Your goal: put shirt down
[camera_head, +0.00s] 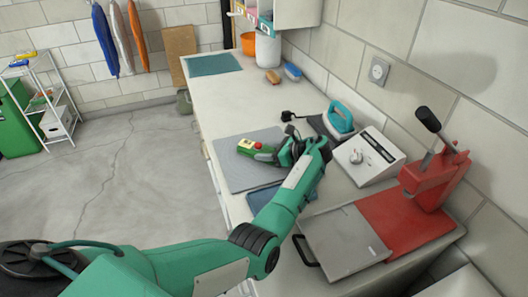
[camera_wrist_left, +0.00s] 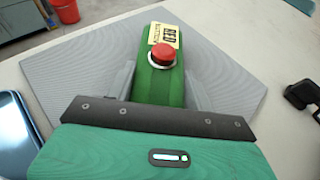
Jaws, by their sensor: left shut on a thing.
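My left gripper (camera_head: 272,152) is over the grey mat (camera_head: 238,180) on the long white counter. It is shut on a green box with a red button (camera_head: 258,146) and a yellow label. In the left wrist view the green box (camera_wrist_left: 160,92) sits between the two fingers, with the red button and label facing up. I cannot tell whether the box touches the mat. No shirt shows in the gripper. Blue, grey and orange cloths (camera_head: 137,35) hang on the far wall; I cannot tell whether any is a shirt. My right gripper is not in view.
A teal iron (camera_head: 339,118), a white control box (camera_head: 368,157) and a red press (camera_head: 432,180) stand along the counter's right side. A flat blue thing (camera_head: 262,197) lies below my gripper. The counter between the grey mat and the far teal mat (camera_head: 212,64) is mostly clear.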

